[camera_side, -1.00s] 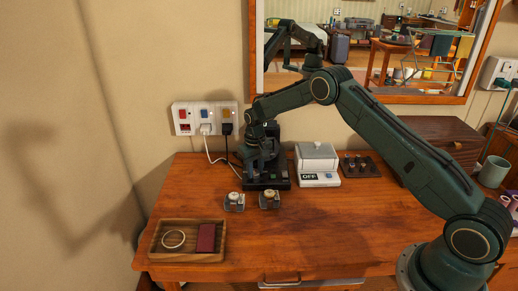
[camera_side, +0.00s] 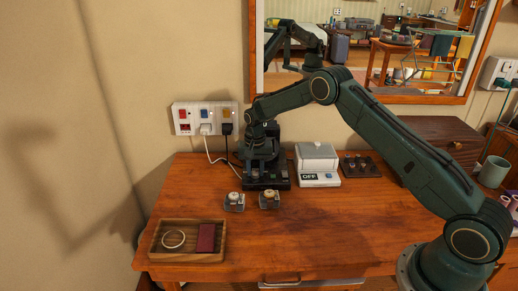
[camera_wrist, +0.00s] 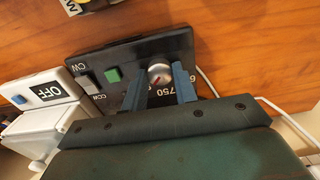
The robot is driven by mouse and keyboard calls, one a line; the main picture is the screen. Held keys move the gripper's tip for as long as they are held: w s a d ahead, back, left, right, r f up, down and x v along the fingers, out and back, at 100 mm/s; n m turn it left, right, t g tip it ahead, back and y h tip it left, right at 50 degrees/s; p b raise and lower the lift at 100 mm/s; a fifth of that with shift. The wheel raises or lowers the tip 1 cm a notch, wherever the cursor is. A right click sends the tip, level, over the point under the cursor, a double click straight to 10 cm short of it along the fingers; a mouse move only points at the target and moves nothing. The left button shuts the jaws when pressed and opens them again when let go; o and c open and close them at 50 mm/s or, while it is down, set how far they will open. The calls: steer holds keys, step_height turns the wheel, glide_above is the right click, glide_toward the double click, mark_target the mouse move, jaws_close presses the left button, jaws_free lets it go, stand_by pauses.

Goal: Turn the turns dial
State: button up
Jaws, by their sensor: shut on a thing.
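The turns dial (camera_wrist: 160,74) is a small round silver knob with a red mark, on a black control box (camera_wrist: 120,50). In the wrist view my gripper (camera_wrist: 162,80) has its two blue-grey fingers on either side of the knob, shut on it. Numbers, "750" among them, show on the panel beside the fingers and are partly covered. A green button (camera_wrist: 113,74) and a grey switch between "CW" and "CCW" sit on the same box. In the side view the black box (camera_side: 268,184) stands on the table below my gripper, which hides the dial there.
A white box marked "OFF" (camera_side: 318,179) stands right of the black box, with a dark rack (camera_side: 360,166) beyond. Two small holders (camera_side: 234,202) are in front. A wooden tray (camera_side: 160,256) lies front left. Cables run from the wall sockets (camera_side: 190,119) behind.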

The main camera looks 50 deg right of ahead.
mark_target(255, 172)
steer(key=o, duration=1)
steer(key=shift+c, duration=0.2)
step_height(255, 172, up, 14)
stand_by(0.5)
